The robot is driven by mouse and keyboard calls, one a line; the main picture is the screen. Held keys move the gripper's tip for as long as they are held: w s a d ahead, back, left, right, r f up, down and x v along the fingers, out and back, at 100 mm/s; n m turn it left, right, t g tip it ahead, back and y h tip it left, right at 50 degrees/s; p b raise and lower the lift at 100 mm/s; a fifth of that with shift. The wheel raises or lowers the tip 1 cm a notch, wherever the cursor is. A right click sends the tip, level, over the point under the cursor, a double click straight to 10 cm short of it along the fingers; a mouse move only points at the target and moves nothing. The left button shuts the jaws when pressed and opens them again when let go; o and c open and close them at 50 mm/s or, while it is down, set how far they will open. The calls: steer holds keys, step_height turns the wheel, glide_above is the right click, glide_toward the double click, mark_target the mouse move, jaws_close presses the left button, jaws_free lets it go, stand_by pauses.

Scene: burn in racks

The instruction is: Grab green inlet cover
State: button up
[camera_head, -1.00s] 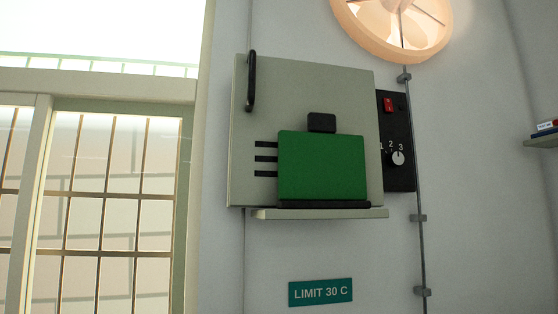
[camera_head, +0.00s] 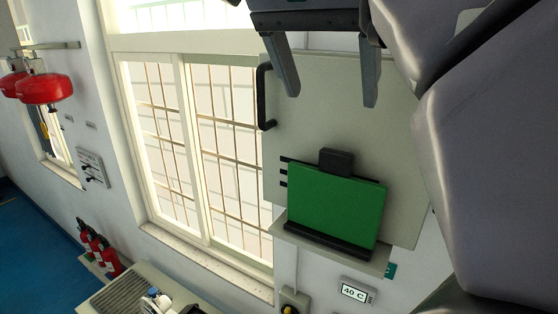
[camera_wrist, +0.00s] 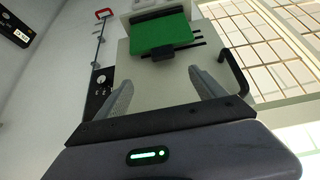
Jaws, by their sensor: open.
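The green inlet cover (camera_head: 335,207) is a flat green panel with a black block-shaped handle (camera_head: 336,161) on its top edge. It stands in front of the slots of a grey box door, on a small ledge (camera_head: 330,249) with a black strip along its bottom. In the wrist view the cover (camera_wrist: 158,35) shows upside down at the top, its handle (camera_wrist: 162,53) towards me. My gripper (camera_head: 331,100) is open and empty, above the cover in the head view and apart from it. Its fingers (camera_wrist: 161,87) are spread wide in the wrist view.
A black bar handle (camera_head: 264,97) sticks out at the door's left edge. A barred window (camera_head: 230,140) lies to the left. A control panel with a knob (camera_wrist: 103,85) is beside the box. A 40 C display (camera_head: 354,292) sits below. Red extinguishers (camera_head: 98,248) stand far left.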

mark_target(336, 152)
steer(key=x, duration=1)
steer(key=shift+w+d, duration=0.15)
steer(key=f, duration=0.1)
steer(key=w+f, duration=0.2)
steer(key=shift+f, duration=0.4)
steer(key=shift+w+d+f+b, duration=0.35)
steer(key=shift+w+d+f, duration=0.1)
steer(key=shift+d+f, duration=0.2)
steer(key=shift+d, duration=0.1)
steer(key=shift+s+a, duration=0.1)
steer(key=shift+a, duration=0.35)
steer(key=c, duration=0.7)
steer(key=shift+d, duration=0.2)
jaws_close()
